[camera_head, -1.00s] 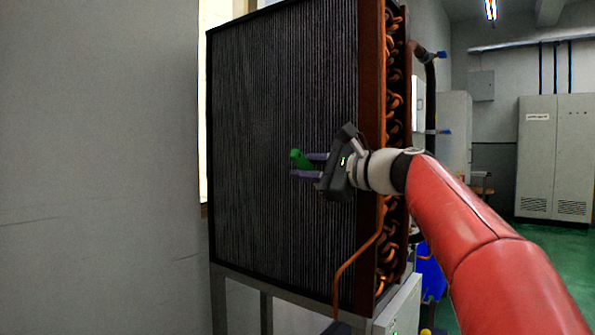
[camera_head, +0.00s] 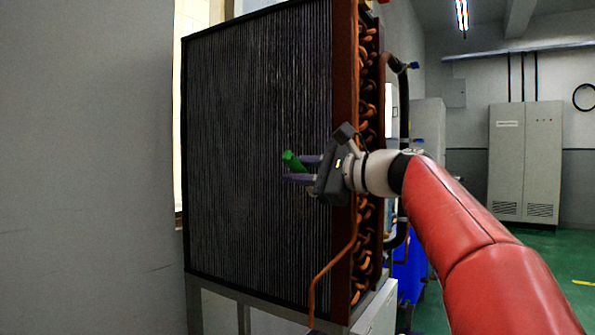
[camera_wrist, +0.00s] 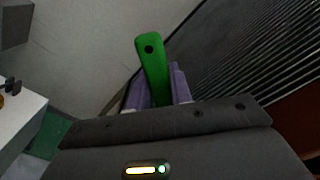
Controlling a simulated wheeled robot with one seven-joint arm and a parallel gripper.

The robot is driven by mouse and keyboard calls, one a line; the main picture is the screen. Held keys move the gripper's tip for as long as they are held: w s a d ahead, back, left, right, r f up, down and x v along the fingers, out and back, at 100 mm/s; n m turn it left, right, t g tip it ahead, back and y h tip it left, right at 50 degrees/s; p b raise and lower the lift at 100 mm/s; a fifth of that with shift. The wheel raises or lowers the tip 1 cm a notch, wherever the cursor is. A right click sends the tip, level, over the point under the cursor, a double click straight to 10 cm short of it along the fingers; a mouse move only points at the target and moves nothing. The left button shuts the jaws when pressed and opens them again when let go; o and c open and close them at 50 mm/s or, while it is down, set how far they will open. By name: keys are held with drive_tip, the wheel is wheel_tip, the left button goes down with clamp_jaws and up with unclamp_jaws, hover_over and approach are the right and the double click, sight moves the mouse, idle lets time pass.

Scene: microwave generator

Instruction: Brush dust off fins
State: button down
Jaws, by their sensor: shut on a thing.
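A large upright heat exchanger shows its face of dark vertical fins (camera_head: 250,120) in the head view. Fins (camera_wrist: 250,45) also fill the upper right of the wrist view. My gripper (camera_head: 298,170) is in front of the fins, toward their right side, with purple fingers pointing left. It is shut on the brush's green handle (camera_head: 290,158). The green handle (camera_wrist: 153,65) stands between the fingers in the wrist view, with a dark hole near its end. The brush's bristles are hidden, so I cannot tell whether they touch the fins.
Orange copper pipe bends (camera_head: 366,120) line the exchanger's right side, and a loose pipe (camera_head: 322,275) runs down in front of the frame. A plain grey wall (camera_head: 85,150) fills the left. Light grey cabinets (camera_head: 525,160) stand far back right on green floor.

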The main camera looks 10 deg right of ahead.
drive_tip(key=p+x, duration=0.1)
drive_tip(key=x, duration=1)
idle(0.7)
drive_tip(key=shift+s+a+b, duration=0.4)
drive_tip(key=shift+s+a, duration=0.5)
drive_tip(key=shift+s, duration=0.25)
drive_tip(key=shift+s+a+b, duration=0.35)
drive_tip(key=shift+s+a, duration=0.55)
drive_tip(key=shift+s, duration=0.25)
drive_tip(key=shift+s, duration=0.1)
drive_tip(key=shift+s+a+b, duration=0.35)
drive_tip(key=shift+s+a, duration=0.6)
drive_tip(key=shift+s, duration=0.15)
